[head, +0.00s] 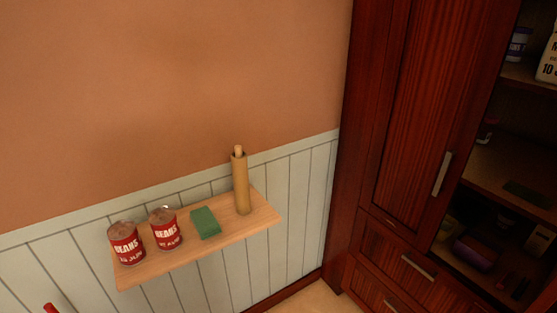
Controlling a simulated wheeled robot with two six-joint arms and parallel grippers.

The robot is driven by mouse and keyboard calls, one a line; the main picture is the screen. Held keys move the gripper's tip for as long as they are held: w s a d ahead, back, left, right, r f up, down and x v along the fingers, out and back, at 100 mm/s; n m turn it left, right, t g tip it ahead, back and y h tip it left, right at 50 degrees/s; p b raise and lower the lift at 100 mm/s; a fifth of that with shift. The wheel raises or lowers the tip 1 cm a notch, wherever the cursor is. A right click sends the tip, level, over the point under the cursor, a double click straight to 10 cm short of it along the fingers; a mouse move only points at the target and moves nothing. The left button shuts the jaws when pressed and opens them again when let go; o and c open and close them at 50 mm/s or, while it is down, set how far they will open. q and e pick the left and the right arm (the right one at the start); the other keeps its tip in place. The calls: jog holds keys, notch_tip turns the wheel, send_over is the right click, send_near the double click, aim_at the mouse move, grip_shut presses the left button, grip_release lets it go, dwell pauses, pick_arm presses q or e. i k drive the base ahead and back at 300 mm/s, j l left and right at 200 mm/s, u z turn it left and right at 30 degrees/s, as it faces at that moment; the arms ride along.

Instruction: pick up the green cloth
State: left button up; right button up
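The green cloth (206,223) is a small, flat, folded-looking block. It lies on a wooden wall shelf (198,249), between a can of beans (166,231) on its left and an upright wooden rolling pin (240,182) on its right. Nothing covers the cloth in the head view. Neither of my grippers shows in this view.
A second can of beans (126,244) stands at the shelf's left end. The shelf's right end is bare. A dark red wooden cabinet (424,110) stands to the right, with shelves of goods showing at its right side. A small red object (51,308) shows at the bottom left.

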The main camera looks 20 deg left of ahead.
aim_at(204, 223)
jog(key=i+j+u, duration=0.1)
jog(key=u, duration=1)
